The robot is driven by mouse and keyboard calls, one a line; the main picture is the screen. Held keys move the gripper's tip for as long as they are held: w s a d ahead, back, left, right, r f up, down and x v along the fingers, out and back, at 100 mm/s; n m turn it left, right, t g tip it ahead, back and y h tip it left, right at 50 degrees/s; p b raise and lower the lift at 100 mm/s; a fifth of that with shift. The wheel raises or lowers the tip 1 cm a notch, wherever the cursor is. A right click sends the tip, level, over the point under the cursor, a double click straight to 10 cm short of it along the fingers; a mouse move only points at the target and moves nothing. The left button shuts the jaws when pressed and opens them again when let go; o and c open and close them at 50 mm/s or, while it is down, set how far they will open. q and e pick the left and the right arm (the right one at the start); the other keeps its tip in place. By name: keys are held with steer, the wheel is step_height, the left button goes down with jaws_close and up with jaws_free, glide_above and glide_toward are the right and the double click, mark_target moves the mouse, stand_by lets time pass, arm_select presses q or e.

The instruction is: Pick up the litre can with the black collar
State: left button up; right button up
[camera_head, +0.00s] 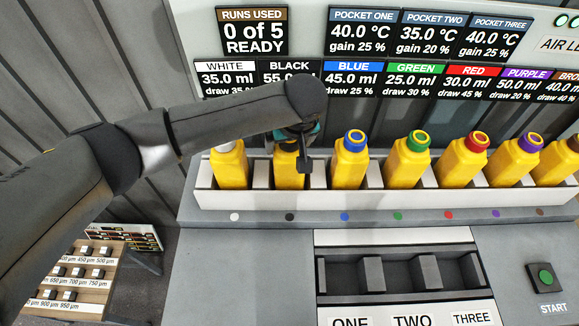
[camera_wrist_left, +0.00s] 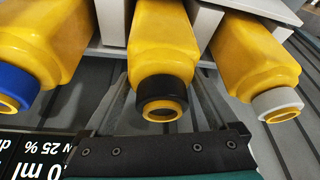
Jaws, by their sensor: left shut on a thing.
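The yellow litre can with the black collar (camera_wrist_left: 164,98) stands in its rack slot in the left wrist view, between the fingers of my left gripper (camera_wrist_left: 160,95). In the head view, its yellow body (camera_head: 289,171) shows below my left gripper (camera_head: 303,155), which hides its top. My left gripper is shut on this can. The can still sits between the slot's dividers, at the place of the black dot. My right gripper is not in view.
The white-collared can (camera_head: 229,165) stands left and the blue-collared can (camera_head: 350,160) right of it. Green (camera_head: 407,160), red (camera_head: 462,160) and purple (camera_head: 516,160) collared cans follow along the white rack (camera_head: 400,203). An empty dark pocket tray (camera_head: 400,273) and START button (camera_head: 545,278) lie in front.

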arm_select(q)
steer(key=c, duration=0.4)
steer(key=shift+o, duration=0.2)
steer(key=shift+r, duration=0.15)
